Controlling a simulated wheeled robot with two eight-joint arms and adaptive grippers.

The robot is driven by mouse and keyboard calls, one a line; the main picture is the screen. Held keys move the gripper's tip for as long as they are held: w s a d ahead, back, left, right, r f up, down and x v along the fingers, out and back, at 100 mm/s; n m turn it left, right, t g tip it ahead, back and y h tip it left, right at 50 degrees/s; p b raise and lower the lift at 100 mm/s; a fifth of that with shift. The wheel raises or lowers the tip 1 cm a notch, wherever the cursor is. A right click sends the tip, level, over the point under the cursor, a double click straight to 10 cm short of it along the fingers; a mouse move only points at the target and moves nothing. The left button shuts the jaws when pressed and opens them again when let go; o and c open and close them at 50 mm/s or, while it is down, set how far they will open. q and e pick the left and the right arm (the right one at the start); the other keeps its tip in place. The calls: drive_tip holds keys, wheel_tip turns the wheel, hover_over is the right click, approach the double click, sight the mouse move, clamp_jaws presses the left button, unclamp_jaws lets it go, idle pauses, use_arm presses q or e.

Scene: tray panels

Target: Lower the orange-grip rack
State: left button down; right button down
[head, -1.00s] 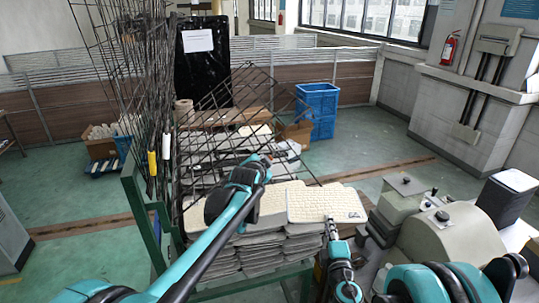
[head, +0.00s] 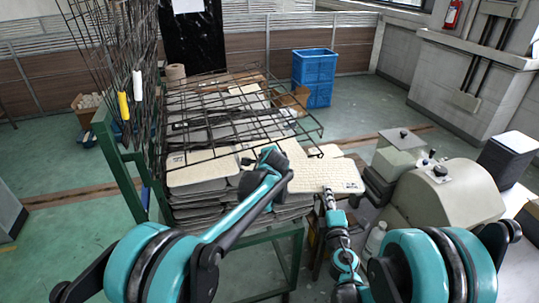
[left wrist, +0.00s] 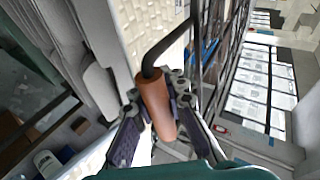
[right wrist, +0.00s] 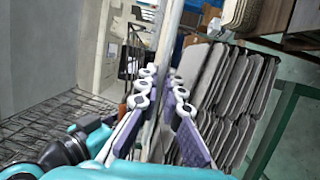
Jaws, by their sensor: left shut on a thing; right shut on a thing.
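The black wire rack (head: 215,115) lies almost flat, a little tilted, over the stacked pale panels (head: 240,212). Its orange grip (left wrist: 156,105) shows in the left wrist view on a bent black rod, between the fingers of my left gripper (left wrist: 158,112). In the head view my left gripper (head: 270,165) is at the rack's near edge and hides the grip. My right gripper (head: 333,205) is shut on the edge of a pale textured panel (head: 325,176), right of the stack. That panel shows edge-on in the right wrist view (right wrist: 170,40).
More wire racks (head: 105,45) stand upright at the left, with a yellow grip (head: 123,106) and a white grip (head: 137,84). A green frame (head: 120,165) borders the stack. A beige machine (head: 445,190) stands right. Blue crates (head: 315,78) stand behind on open floor.

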use_arm(q)
drive_tip(key=c, duration=1.9)
unclamp_jaws()
drive_tip(key=shift+o, duration=0.2)
drive_tip(key=v, duration=1.2)
